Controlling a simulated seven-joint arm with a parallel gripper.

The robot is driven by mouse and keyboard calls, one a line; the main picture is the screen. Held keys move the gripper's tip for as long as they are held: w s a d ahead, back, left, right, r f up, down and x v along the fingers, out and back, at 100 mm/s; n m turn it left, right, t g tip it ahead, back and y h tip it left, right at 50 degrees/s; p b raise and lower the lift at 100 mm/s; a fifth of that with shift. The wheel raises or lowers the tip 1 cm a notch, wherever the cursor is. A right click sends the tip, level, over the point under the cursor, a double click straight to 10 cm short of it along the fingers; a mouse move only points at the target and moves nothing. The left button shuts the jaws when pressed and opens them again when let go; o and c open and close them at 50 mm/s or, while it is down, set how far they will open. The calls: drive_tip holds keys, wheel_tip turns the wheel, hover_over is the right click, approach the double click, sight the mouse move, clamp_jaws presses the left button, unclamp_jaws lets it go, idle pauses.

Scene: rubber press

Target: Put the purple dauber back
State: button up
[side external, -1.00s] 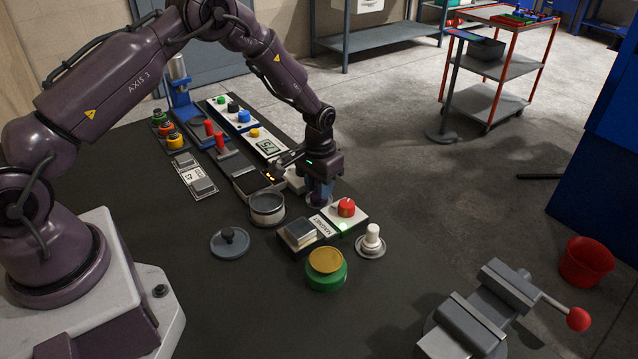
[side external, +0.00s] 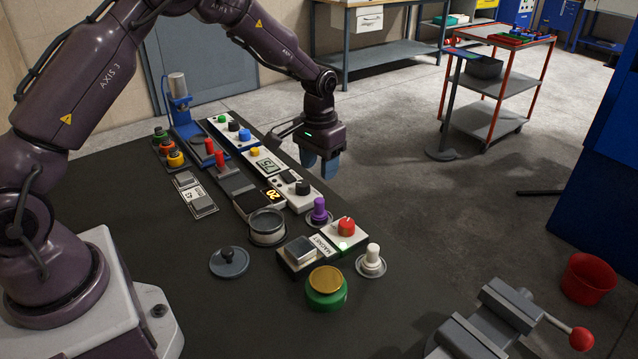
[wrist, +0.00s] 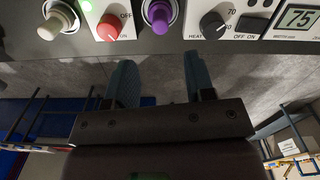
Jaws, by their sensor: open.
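The purple dauber (side external: 319,212) stands upright on a light round base at the right edge of the bench, between the heat panel and the red-knob magnet box. In the wrist view the purple dauber (wrist: 158,14) is at the top, beyond my fingertips. My gripper (side external: 321,172) is raised above and behind the dauber, clear of it, near the bench's far right edge. In the wrist view my gripper (wrist: 158,82) shows two blue-grey fingers spread apart with nothing between them.
A white dauber (side external: 371,258) stands on a round base beside the magnet box (side external: 346,236). The heat panel (side external: 301,199) is on the dauber's other side. A steel ring pot (side external: 267,226) and a green-and-gold tin (side external: 327,288) stand nearby. The air around my gripper is clear.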

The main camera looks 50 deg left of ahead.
drive_tip(key=s+d+r+t, duration=0.15)
drive_tip(key=s+r, duration=0.25)
drive_tip(key=r, duration=0.5)
drive_tip(key=s+d+r+t, duration=0.1)
drive_tip(key=s+d+r, duration=0.1)
drive_tip(key=s+r, duration=0.45)
drive_tip(key=s+d+r+m+t, duration=0.1)
drive_tip(key=s+r, duration=0.2)
drive_tip(key=s, duration=0.5)
drive_tip(key=s+d+r+t, duration=0.2)
drive_tip(key=s+r, duration=0.1)
drive_tip(key=s, duration=0.5)
drive_tip(key=shift+s+r+m, duration=0.35)
drive_tip(key=shift+s+m, duration=0.05)
